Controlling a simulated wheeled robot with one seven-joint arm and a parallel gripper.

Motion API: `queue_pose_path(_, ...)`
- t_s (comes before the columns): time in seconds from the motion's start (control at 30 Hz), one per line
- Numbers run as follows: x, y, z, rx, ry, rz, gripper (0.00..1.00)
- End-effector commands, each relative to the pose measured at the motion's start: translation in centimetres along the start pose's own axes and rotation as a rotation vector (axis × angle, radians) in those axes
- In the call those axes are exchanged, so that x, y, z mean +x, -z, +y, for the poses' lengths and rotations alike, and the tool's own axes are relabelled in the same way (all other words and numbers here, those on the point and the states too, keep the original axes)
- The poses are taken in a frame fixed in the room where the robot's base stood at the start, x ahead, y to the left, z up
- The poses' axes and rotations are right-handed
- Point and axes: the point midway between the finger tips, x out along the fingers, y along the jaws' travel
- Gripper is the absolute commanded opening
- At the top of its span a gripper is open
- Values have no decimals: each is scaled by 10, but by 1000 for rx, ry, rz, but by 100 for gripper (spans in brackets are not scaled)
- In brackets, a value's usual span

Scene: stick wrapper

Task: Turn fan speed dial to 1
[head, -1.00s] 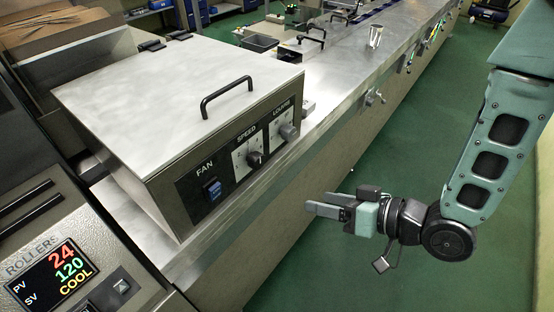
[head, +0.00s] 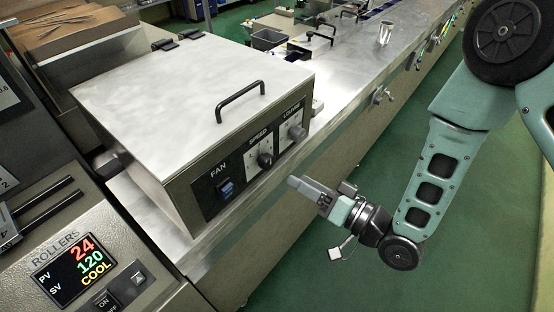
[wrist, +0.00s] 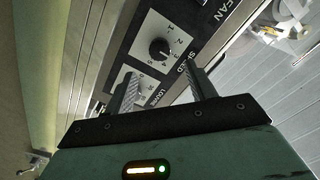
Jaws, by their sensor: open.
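The fan speed dial (head: 265,160) is a dark round knob on a white plate on the front panel of the metal box (head: 235,185). In the wrist view the speed dial (wrist: 160,50) sits ahead of my fingers, with numbers around it. Its white mark points roughly toward the 4 and 5 side, though the exact setting is hard to read. My gripper (head: 306,190) is in front of the panel, to the right of and below the dial, apart from it. In the wrist view my gripper (wrist: 164,86) is open and empty, its fingers spread below the dial.
A louvre dial (head: 296,133) is right of the speed dial, and a blue fan switch (head: 225,188) is left. The box has a black lid handle (head: 240,100). A rollers panel (head: 80,265) stands at lower left. Green floor (head: 310,270) is open below my arm.

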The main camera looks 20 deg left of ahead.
Motion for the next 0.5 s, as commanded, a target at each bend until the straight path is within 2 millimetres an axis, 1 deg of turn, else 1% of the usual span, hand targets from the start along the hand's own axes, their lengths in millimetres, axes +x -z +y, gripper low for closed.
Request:
queue_pose_path(0.03, 11, 3, -4, -2, 3, 0, 56)
queue_pose_path(0.1, 26, 2, -4, -1, 2, 0, 56)
queue_pose_path(0.23, 49, 2, -3, -1, 1, 0, 56)
queue_pose_path(0.4, 69, 1, -1, 0, 0, 0, 56)
queue_pose_path(0.5, 75, 0, 0, 0, -2, 0, 56)
